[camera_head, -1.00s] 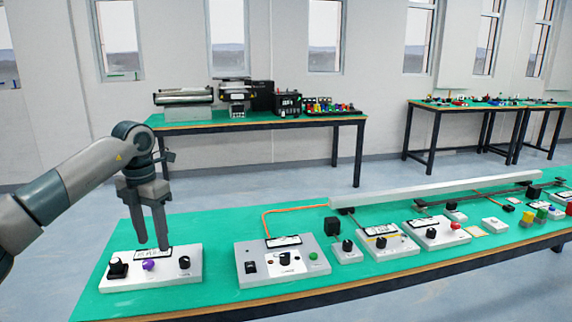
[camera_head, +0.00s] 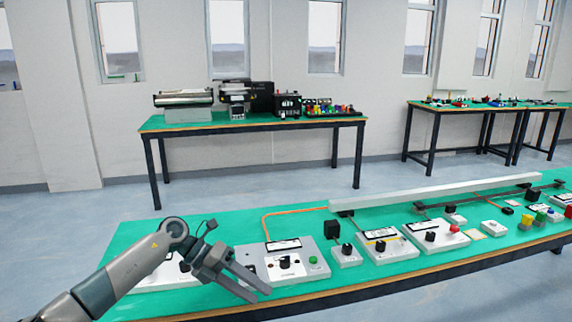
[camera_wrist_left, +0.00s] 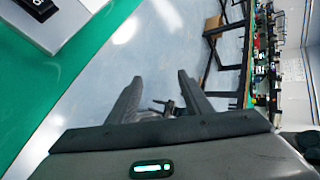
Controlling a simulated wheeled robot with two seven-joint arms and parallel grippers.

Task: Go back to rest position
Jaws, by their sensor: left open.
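My left gripper (camera_head: 257,287) is open and empty in the head view. Its arm comes in from the lower left, and the fingers point down and to the right, in front of the grey control box. In the left wrist view the two fingers (camera_wrist_left: 160,95) are spread apart with nothing between them, seen over the floor beside the green bench top. My right gripper is in neither view.
The green bench (camera_head: 215,228) carries a grey box (camera_head: 312,272) with a green button and a black knob, several smaller control boxes, and a white conveyor rail (camera_head: 440,190). The left white box (camera_head: 150,277) is mostly hidden by my arm. Another table (camera_head: 250,124) stands behind, with open floor between.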

